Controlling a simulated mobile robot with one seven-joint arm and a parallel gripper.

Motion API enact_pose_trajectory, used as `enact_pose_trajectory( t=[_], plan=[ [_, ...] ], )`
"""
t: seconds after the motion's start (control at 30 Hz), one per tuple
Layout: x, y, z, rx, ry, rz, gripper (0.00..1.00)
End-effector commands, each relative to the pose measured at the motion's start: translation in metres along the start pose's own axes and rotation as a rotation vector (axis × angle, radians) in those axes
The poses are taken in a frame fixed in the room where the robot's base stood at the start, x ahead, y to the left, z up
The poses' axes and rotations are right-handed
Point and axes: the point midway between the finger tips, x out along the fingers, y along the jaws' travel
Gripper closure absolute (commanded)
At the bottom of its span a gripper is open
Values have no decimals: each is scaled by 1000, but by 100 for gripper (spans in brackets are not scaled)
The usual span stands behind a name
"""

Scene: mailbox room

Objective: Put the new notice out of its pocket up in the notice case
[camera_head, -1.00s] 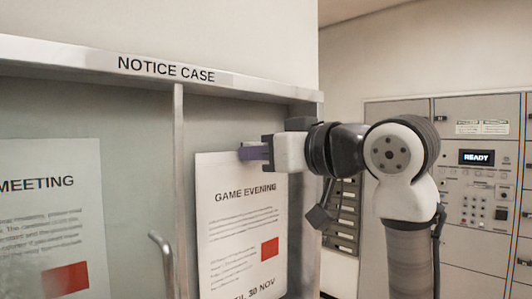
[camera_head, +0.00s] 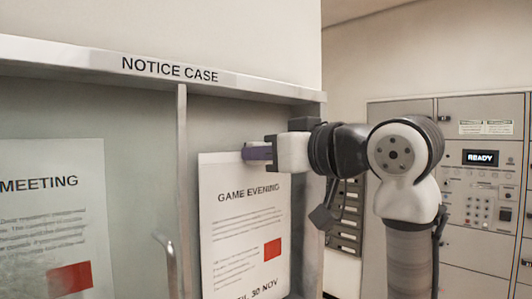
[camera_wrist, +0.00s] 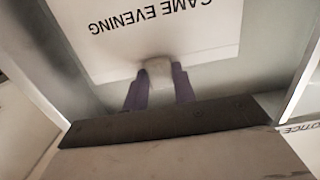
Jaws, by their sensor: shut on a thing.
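The notice case (camera_head: 182,100) fills the left of the head view, with a post dividing it. The notice headed GAME EVENING (camera_head: 240,225) hangs upright in the right-hand section. It also shows upside down in the wrist view (camera_wrist: 190,40). My gripper (camera_head: 246,153) is at the top edge of this notice. In the wrist view its two purple fingers (camera_wrist: 159,88) are shut on a small pale tab at that edge. A notice headed MEETING (camera_head: 50,220) is behind glass in the left section. Whether the held notice touches the back panel I cannot tell.
A door handle (camera_head: 167,262) stands out left of the post. The case's right side frame (camera_head: 311,200) is close to my wrist. Grey lockers with a lit READY panel (camera_head: 480,157) and a column of slots (camera_head: 346,235) stand to the right.

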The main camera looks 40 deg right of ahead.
Motion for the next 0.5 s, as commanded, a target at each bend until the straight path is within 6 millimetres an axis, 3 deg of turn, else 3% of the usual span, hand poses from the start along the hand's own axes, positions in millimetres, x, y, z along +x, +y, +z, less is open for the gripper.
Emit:
enact_pose_trajectory(
  t=[0.5],
  plan=[
    [4, 0, 0, 0, 1, 0, 93]
  ],
)
